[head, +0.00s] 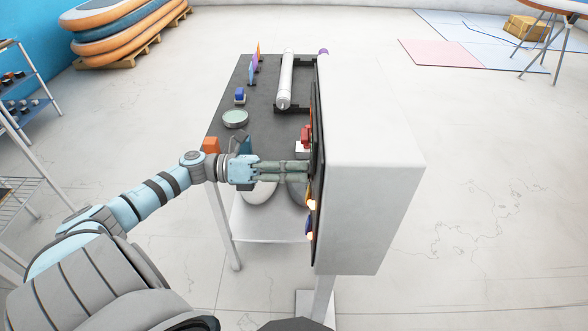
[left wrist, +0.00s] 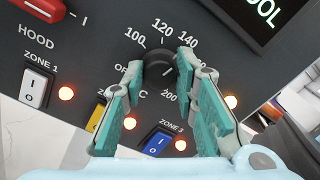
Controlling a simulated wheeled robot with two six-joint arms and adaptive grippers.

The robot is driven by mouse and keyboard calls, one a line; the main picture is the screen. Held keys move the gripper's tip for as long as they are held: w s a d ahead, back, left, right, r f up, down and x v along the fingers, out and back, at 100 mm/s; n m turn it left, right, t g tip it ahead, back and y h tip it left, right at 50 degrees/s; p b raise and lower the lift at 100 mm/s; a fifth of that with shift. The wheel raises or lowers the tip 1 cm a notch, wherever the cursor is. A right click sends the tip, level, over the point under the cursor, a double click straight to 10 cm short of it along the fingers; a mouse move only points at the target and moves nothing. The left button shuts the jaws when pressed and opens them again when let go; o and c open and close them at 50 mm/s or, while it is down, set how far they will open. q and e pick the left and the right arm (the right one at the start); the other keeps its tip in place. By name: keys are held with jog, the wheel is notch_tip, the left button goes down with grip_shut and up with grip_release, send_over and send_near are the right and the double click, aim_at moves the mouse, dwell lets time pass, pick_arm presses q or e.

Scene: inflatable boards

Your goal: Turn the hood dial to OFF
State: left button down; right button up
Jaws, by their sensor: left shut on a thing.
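The control panel (left wrist: 70,60) fills the left wrist view, tilted. A round black dial (left wrist: 158,72) sits on it, ringed by marks such as 100, 120, 140 and 200, with a partly covered OFF mark at its left. My left gripper (left wrist: 161,65) has its teal-padded fingers on either side of this dial and is shut on it. Where the dial points is unclear. The word HOOD (left wrist: 37,37) is printed left of it, above a white rocker switch (left wrist: 36,87). In the head view my left gripper (head: 304,171) reaches the panel's face, seen edge-on; the dial is hidden there.
A red handle (left wrist: 43,8), a yellow switch (left wrist: 99,118), a blue switch (left wrist: 157,143) and several lit orange lamps (left wrist: 67,93) surround the dial. The panel's white box (head: 370,150) stands beside a dark-topped cart (head: 262,125) holding several items.

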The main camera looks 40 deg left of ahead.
pick_arm(q)
jog(key=shift+f+n+p, duration=0.15)
jog(key=shift+n+p, duration=0.95)
jog(key=shift+n, duration=6.2)
jog(key=shift+f+n+p, duration=0.1)
jog(key=shift+n+p, duration=1)
jog(key=shift+n, duration=6.2)
jog(key=shift+d, duration=0.1)
jog(key=c, duration=1.3)
grip_release()
jog(key=shift+f, duration=0.1)
